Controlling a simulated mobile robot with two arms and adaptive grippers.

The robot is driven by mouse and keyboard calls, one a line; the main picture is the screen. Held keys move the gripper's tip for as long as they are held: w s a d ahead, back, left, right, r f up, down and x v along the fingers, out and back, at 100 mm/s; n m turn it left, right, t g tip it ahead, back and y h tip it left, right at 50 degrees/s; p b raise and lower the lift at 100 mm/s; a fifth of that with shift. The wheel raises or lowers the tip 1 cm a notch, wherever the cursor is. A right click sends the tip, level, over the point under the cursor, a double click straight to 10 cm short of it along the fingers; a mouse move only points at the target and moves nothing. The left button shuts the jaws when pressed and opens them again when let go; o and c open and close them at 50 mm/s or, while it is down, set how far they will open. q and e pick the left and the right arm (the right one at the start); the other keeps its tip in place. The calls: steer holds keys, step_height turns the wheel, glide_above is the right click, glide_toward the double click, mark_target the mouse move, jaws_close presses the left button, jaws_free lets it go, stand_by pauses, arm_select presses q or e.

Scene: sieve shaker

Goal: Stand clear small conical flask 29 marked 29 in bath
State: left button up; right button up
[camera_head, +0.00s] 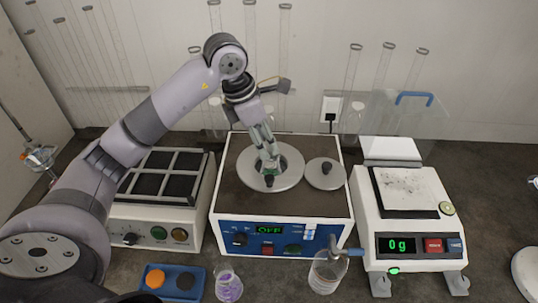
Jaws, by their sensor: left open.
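The bath (232,190) is a white box with a brown top and a blue front panel whose display reads OFF. A large round metal lid (287,180) with a black knob lies on its top. My left gripper (268,172) points down over this lid, open, with its fingertips close to the knob; I cannot tell whether they touch it. A small clear conical flask (228,284) with purple in it stands in front of the bath. A clear glass vessel (325,272) stands to its right. I can read no number 29 on either. My right gripper is not in view.
A smaller round lid (326,174) with a knob lies on the bath top at right. A balance (415,225) reading 0 g stands right of the bath. A shaker (150,215) stands to the left. A blue tray (172,284) holds orange and black pieces.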

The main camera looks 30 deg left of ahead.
arm_select(q)
steer(key=shift+b+v, duration=0.3)
steer(key=shift+v, duration=2.4)
steer(key=shift+a, duration=0.1)
